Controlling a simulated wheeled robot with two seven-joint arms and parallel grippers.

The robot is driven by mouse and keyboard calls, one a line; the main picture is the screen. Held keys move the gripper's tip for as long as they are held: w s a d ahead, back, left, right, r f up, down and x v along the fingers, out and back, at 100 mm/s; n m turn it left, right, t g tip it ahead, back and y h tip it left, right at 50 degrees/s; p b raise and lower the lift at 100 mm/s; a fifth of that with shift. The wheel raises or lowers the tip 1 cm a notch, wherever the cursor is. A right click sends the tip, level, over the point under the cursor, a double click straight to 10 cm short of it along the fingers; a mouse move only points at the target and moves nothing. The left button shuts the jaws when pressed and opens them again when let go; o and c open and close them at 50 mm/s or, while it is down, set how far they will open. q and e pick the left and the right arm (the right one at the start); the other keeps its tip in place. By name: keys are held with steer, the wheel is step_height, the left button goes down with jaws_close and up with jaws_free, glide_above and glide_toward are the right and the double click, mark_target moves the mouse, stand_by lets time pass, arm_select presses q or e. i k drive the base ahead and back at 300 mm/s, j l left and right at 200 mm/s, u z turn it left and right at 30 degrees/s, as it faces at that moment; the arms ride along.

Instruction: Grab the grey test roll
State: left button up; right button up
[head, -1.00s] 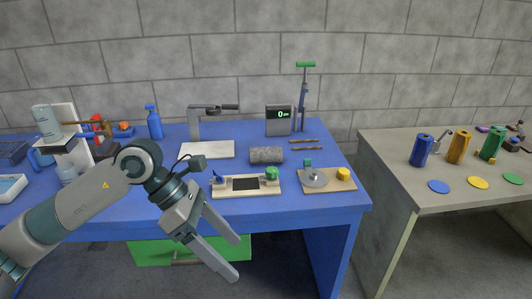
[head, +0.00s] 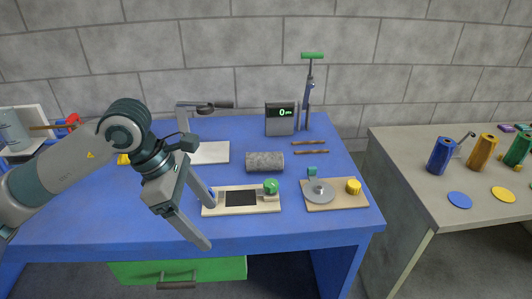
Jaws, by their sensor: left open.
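The grey test roll (head: 265,162) is a speckled grey cylinder lying on its side on the blue table, behind the wooden board with a dark inset. My left gripper (head: 212,220) is open and empty. In the head view it shows in front of the left end of that board, to the left of and nearer than the roll, and apart from it. Its fingers hide part of the board's left end. My right gripper is not in view.
The board with a dark inset (head: 212,209) carries a green knob (head: 271,187). A second board (head: 349,204) holds a metal disc and yellow knob. A gauge (head: 281,119) and green-handled pump (head: 309,92) stand behind. Two brown sticks (head: 310,152) lie right of the roll.

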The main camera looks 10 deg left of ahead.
mark_target(264, 161)
steer(key=i, duration=1.35)
